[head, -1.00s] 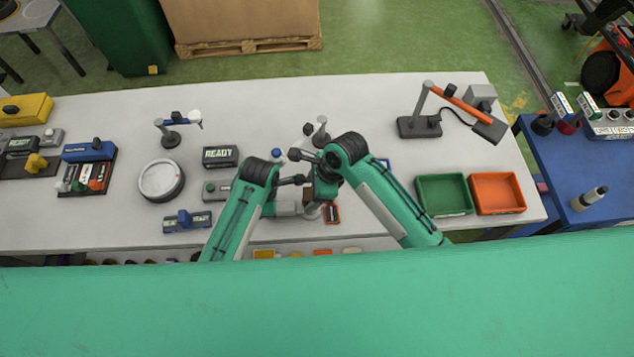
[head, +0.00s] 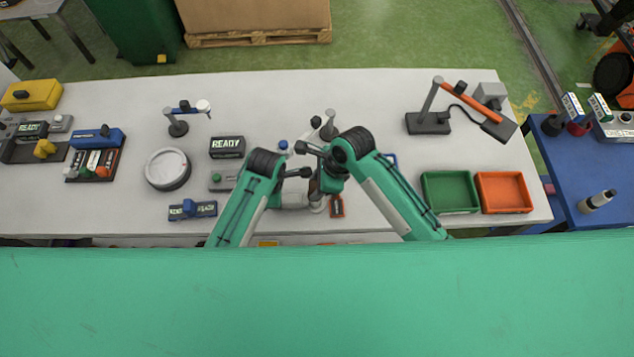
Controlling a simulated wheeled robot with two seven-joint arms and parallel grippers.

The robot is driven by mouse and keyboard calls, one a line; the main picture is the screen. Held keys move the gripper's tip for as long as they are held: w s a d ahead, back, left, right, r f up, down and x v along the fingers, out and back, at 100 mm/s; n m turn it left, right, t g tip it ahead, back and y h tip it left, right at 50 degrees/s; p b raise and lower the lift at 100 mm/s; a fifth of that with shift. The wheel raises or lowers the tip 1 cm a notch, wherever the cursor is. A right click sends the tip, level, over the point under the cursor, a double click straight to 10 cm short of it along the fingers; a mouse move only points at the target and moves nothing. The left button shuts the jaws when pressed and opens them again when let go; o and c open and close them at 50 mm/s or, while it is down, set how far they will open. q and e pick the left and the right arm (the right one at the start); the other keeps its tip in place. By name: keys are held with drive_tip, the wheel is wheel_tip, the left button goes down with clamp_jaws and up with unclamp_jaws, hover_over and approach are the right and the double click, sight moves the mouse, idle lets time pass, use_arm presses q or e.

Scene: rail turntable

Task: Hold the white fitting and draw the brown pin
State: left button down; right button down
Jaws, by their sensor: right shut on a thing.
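My right gripper (head: 317,190) is shut on a small brown piece (head: 313,184), seemingly the brown pin, low between my two arms. My right wrist covers most of it. A whitish rounded shape (head: 293,201) shows just left of the right gripper. I cannot tell whether it is the white fitting or part of my left wrist.
Close by are an orange-red block (head: 336,206), a READY display (head: 227,147) and a round white dish (head: 167,169). Green (head: 450,192) and orange (head: 503,192) trays stand at the right. A lamp-like stand (head: 428,122) is behind them.

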drive_tip(key=shift+r, duration=0.7)
idle(0.3)
drive_tip(key=shift+r, duration=1.15)
use_arm(q)
drive_tip(key=shift+s+f, duration=0.25)
use_arm(e)
drive_tip(key=shift+w+a+r, duration=0.1)
drive_tip(key=shift+a+r, duration=0.05)
drive_tip(key=shift+r, duration=0.9)
drive_tip(key=shift+w+a+r, duration=0.1)
drive_tip(key=shift+a+r, duration=0.05)
drive_tip(key=shift+r, duration=0.9)
drive_tip(key=shift+s, duration=0.1)
drive_tip(key=shift+r, duration=0.1)
use_arm(q)
drive_tip(key=shift+d+r, duration=0.1)
drive_tip(key=shift+d, duration=0.05)
use_arm(e)
wheel_tip(320, 180, up, 5)
drive_tip(key=shift+f, duration=0.15)
use_arm(q)
drive_tip(key=shift+w, duration=0.1)
use_arm(e)
drive_tip(key=shift+s+d, duration=0.1)
